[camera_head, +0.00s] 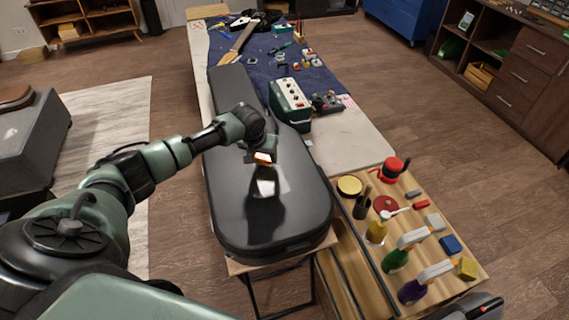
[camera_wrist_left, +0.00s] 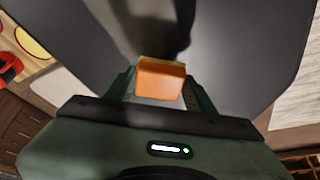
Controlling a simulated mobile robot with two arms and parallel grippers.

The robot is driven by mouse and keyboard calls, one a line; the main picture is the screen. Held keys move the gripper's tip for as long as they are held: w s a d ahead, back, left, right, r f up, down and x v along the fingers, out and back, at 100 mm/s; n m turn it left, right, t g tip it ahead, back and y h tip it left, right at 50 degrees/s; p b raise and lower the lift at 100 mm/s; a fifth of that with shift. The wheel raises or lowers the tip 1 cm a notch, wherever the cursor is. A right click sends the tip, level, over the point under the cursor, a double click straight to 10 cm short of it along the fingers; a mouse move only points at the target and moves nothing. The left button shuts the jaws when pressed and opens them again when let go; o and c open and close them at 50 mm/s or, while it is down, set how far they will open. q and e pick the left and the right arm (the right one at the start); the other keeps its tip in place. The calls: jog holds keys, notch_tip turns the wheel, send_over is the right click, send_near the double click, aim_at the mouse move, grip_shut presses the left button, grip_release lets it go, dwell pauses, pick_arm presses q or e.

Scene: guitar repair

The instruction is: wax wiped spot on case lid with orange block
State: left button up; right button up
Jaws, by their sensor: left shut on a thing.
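The black guitar case (camera_head: 268,205) lies closed on the long table, its lid facing up. A pale, shiny patch (camera_head: 281,184) shows on the lid near the middle of its wide part; I cannot tell whether it is the wiped spot or a reflection. My left gripper (camera_head: 262,156) is shut on the orange block (camera_head: 263,159) above the lid. In the left wrist view the orange block (camera_wrist_left: 160,80) sits between the two fingers, with the dark lid (camera_wrist_left: 235,50) behind it. I cannot tell whether the block touches the lid. My right gripper is not in view.
A green amplifier box (camera_head: 290,100) stands beside the case's narrow part. A wooden side table (camera_head: 350,240) at the right holds several spray bottles, a yellow-topped tin (camera_head: 349,185), a red-and-black container (camera_head: 393,168) and small blocks. A guitar (camera_head: 238,45) lies at the far end.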

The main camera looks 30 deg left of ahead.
pick_arm(q)
jog(key=r+p, duration=0.2)
jog(key=r, duration=0.1)
jog(key=shift+s+d+r, duration=0.15)
jog(key=shift+d, duration=0.05)
jog(key=shift+a+r+p, duration=0.15)
jog(key=shift+r+p, duration=0.4)
jog(key=shift+p, duration=0.2)
jog(key=shift+r, duration=0.25)
jog(key=shift+r+p, duration=0.2)
jog(key=shift+p, duration=0.15)
jog(key=shift+f, duration=0.1)
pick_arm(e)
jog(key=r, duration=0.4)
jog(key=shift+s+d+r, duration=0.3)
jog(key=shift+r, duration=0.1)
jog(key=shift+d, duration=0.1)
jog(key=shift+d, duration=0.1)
